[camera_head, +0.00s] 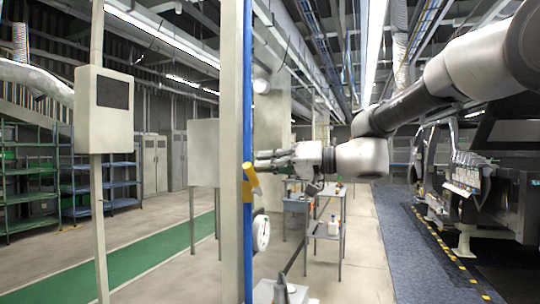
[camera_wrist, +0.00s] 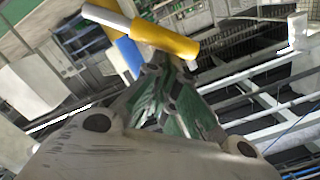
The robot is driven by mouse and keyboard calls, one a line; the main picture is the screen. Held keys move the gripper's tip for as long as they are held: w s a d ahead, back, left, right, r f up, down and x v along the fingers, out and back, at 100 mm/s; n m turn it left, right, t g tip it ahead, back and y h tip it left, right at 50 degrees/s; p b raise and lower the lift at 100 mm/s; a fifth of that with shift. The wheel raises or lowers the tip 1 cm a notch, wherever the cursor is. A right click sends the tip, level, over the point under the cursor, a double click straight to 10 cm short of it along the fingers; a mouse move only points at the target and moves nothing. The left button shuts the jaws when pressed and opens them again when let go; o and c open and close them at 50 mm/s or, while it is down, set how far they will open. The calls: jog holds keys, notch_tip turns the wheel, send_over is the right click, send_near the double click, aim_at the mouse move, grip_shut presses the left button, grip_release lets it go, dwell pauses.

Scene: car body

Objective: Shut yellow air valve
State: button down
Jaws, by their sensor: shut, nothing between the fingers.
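The yellow air valve (camera_head: 251,180) sits on a blue pipe (camera_head: 247,90) that runs up a pale post. Its yellow handle slants in the head view, its lower end toward the right. In the wrist view the yellow valve (camera_wrist: 168,40) lies across the top, just beyond my fingertips, with the blue pipe (camera_wrist: 128,55) beside it. My gripper (camera_head: 260,159) is shut and empty, reaching in from the right at about the valve's height, slightly above the handle. It also shows in the wrist view (camera_wrist: 172,72). I cannot tell whether the fingertips touch the handle.
A round white gauge (camera_head: 261,232) is on the post below the valve. A grey box (camera_head: 104,110) on a thin pole stands at left. A metal cart (camera_head: 325,215) with bottles stands behind. A dark car body (camera_head: 500,185) is at right. Open floor (camera_head: 355,250) lies between.

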aim_at(253, 172)
jog(key=s+n, duration=0.1)
jog(key=s+f+n, duration=0.1)
jog(key=n, duration=0.1)
jog(key=s+a+f+n, duration=0.1)
jog(key=n, duration=0.1)
jog(key=shift+f, duration=0.1)
jog(key=shift+s+a+f, duration=0.25)
jog(key=shift+s+f, duration=0.35)
jog(key=shift+f, duration=0.35)
